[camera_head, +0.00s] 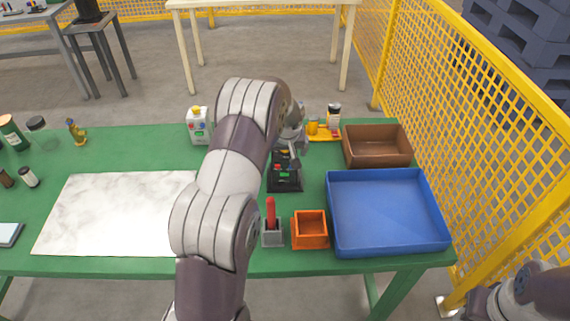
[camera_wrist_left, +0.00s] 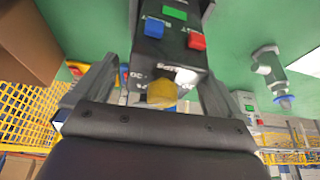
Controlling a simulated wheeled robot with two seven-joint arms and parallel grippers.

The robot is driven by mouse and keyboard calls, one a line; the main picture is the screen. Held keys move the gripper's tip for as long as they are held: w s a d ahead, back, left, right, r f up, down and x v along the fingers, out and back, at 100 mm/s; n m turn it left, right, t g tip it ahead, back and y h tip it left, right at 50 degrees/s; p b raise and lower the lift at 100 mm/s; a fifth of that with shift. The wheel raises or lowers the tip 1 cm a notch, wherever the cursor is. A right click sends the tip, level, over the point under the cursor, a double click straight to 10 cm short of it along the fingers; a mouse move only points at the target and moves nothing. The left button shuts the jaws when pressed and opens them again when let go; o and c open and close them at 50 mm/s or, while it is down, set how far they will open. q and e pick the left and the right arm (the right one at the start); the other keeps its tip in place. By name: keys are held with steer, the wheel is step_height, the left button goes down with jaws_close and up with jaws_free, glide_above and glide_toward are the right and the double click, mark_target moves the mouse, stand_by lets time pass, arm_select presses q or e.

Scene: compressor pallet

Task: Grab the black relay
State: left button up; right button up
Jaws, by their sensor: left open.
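A black panel (camera_head: 285,184) with small coloured blocks stands on the green table, partly hidden by my left arm. In the left wrist view the black panel (camera_wrist_left: 150,52) carries a green, a blue and a red block, with white and yellow parts nearer me. I cannot clearly single out a black relay against its dark surface. My left gripper (camera_head: 289,160) is over the panel's far part. In the left wrist view its fingers (camera_wrist_left: 160,85) are spread on either side of the panel, with nothing clamped. My right gripper is not in view.
A blue tray (camera_head: 388,246), a brown bin (camera_head: 377,160) and an orange box (camera_head: 310,239) stand to the right. A grey holder with a red-handled tool (camera_head: 270,212) is in front. A white button box (camera_head: 198,127) is behind left. A marble slab (camera_head: 110,215) lies bare.

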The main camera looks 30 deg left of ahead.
arm_select(q)
steer(key=shift+s, duration=0.1)
steer(key=c, duration=1.7)
steer(key=shift+r, duration=0.1)
